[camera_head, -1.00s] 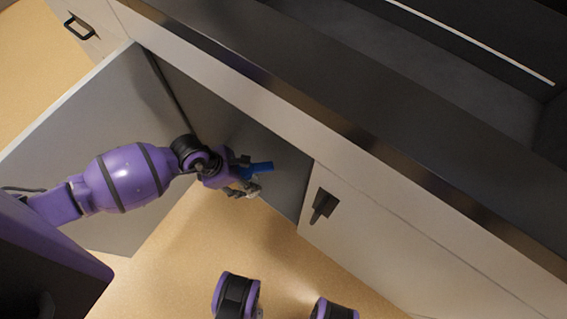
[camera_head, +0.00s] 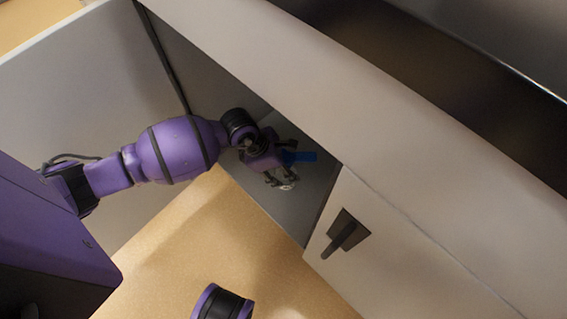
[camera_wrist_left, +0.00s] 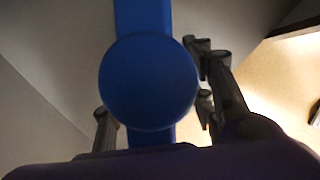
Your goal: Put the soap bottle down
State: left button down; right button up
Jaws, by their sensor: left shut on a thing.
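The blue soap bottle shows in the head view (camera_head: 299,157) as a small blue piece beyond my left gripper (camera_head: 284,172). In the left wrist view the bottle (camera_wrist_left: 148,82) fills the middle, its round blue end toward the camera. My left gripper (camera_wrist_left: 155,112) has its dark fingers on both sides of the bottle and is shut on it. The gripper and bottle are inside the opening of the cabinet (camera_head: 245,85) under the counter. Much of the bottle is hidden by the gripper. My right gripper is out of view.
An open cabinet door (camera_head: 85,110) stands left of my arm. A closed door (camera_head: 400,260) with a dark handle (camera_head: 345,235) is right of the opening. The dark countertop (camera_head: 420,65) runs above. Tan floor (camera_head: 190,240) lies in front.

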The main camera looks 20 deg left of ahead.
aim_at(287, 187)
pick_arm(q)
notch_tip(287, 187, down, 3)
jog(key=shift+r+b, duration=0.1)
jog(key=shift+b, duration=1)
jog(key=shift+f+b, duration=0.3)
jog(key=shift+w+r, duration=0.1)
jog(key=c, duration=0.8)
grip_release()
